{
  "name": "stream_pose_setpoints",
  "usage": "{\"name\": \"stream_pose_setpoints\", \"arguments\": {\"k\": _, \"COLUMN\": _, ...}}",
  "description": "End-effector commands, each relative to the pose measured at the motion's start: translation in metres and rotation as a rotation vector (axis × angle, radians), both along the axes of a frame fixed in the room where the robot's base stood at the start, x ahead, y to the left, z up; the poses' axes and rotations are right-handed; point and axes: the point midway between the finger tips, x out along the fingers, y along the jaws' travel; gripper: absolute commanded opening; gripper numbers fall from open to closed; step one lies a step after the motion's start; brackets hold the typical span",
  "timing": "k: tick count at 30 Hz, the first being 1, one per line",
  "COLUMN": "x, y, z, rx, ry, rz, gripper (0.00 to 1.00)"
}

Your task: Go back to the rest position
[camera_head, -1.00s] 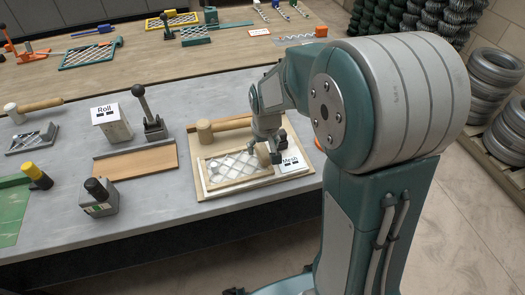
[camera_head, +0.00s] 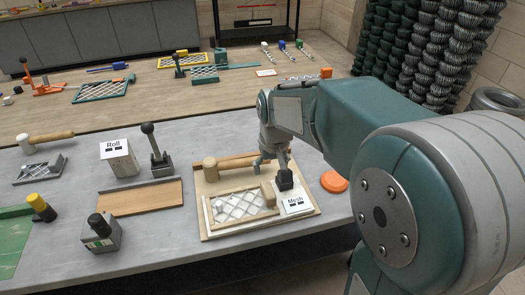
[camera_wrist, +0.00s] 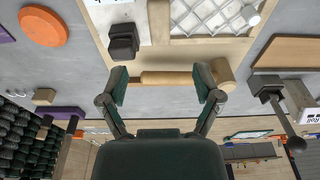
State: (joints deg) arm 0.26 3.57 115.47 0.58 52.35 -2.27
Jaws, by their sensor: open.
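My gripper (camera_head: 272,164) is open and empty above the back part of a wooden board (camera_head: 222,232) on the grey table. In the wrist view its two fingers (camera_wrist: 161,84) stand wide apart, with the handle of a wooden mallet (camera_wrist: 168,78) showing across the gap beyond them. The mallet's head (camera_head: 211,168) shows left of my gripper in the head view. On the board lie a framed wire mesh (camera_head: 238,206), a white "Mesh" card (camera_head: 296,205) and a black knob-like block (camera_head: 284,180), which also shows in the wrist view (camera_wrist: 123,42).
An orange disc (camera_head: 334,181) lies right of the board. A "Roll" block (camera_head: 119,160), a black-knobbed lever (camera_head: 157,151) and a wooden plank (camera_head: 145,197) stand to the left. Wire rolls (camera_head: 425,45) stand at the back right.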

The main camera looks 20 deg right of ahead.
Motion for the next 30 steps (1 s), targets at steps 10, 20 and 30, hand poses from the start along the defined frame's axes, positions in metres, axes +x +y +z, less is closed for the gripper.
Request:
{"name": "stream_pose_setpoints", "arguments": {"k": 10, "x": -0.029, "y": 0.000, "z": 0.025, "rx": -0.001, "ry": -0.057, "rz": -0.005, "gripper": 0.82}}
{"name": "stream_pose_setpoints", "arguments": {"k": 20, "x": -0.112, "y": 0.000, "z": 0.064, "rx": -0.001, "ry": -0.199, "rz": -0.017, "gripper": 0.82}}
{"name": "stream_pose_setpoints", "arguments": {"k": 30, "x": -0.182, "y": 0.000, "z": 0.068, "rx": 0.002, "ry": -0.325, "rz": -0.028, "gripper": 0.82}}
